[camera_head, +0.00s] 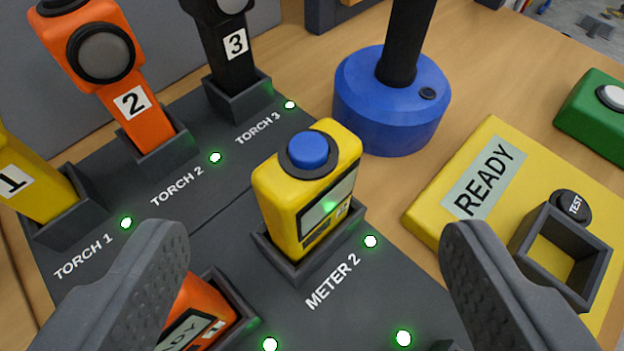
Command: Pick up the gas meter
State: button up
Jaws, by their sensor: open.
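A yellow gas meter (305,195) with a blue round top and a small screen stands upright in a dark holder (294,272) marked METER 2. An orange device (196,307) with a screen sits in another dark holder at the lower left, partly hidden by my left finger. My gripper (316,243) is open, with one grey finger on each side of the picture's lower part. The yellow meter shows between and beyond the fingertips, and nothing is held.
Torches numbered 1 (30,180), 2 (128,95) and 3 (232,50) stand in holders at the left. A blue round base with a black post (390,105) is behind the meter. A yellow READY station (455,190) with an empty square socket (563,257) and a green box (595,112) are at right.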

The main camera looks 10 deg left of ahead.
aim_at(313, 163)
jog(key=x, duration=0.4)
jog(key=shift+w+f, duration=0.1)
jog(key=shift+f, duration=0.05)
jog(key=shift+r+b+x, duration=0.1)
jog(key=shift+b+x, duration=0.25)
jog(key=shift+x, duration=1.15)
jog(key=shift+r+b+x, duration=0.15)
jog(key=shift+b+x, duration=0.15)
jog(key=shift+x, duration=1.15)
jog(key=shift+w, duration=0.15)
jog(key=c, duration=1)
